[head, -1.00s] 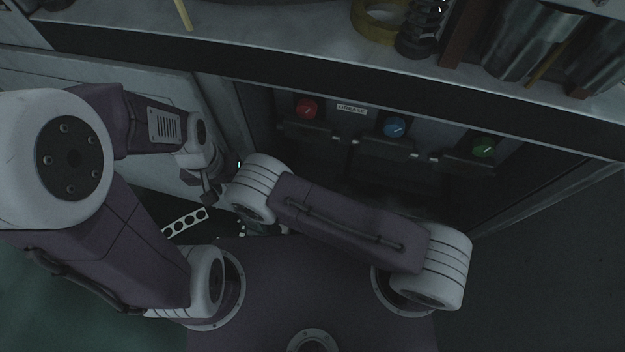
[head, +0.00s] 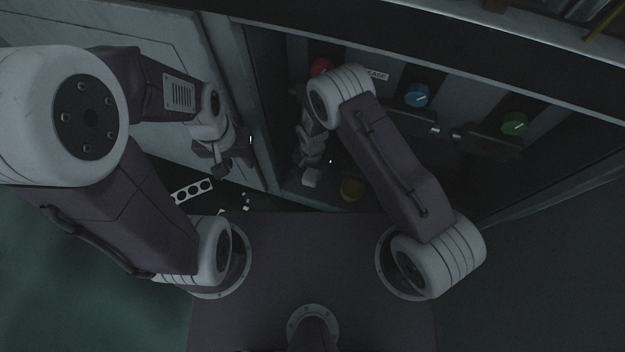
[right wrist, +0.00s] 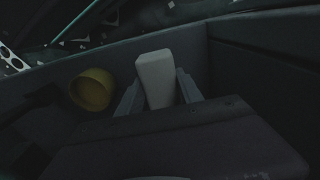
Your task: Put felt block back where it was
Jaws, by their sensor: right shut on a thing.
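The felt block is a pale, off-white block (right wrist: 157,78) between the fingers of my right gripper (right wrist: 158,92) in the right wrist view. The right gripper is shut on it. In the head view the pale block (head: 311,178) shows at the tip of my right gripper (head: 312,165), low inside the open cabinet. My left gripper (head: 221,170) hangs at the cabinet's left edge near the open door. Its fingers are small and dark, and I cannot tell whether they are open.
A yellow cup-like thing (right wrist: 93,89) lies beside the block in the cabinet; it also shows in the head view (head: 352,188). Red (head: 321,67), blue (head: 416,95) and green (head: 514,123) knobs sit on the panel above. A white holed strip (head: 192,190) and scraps lie outside, left.

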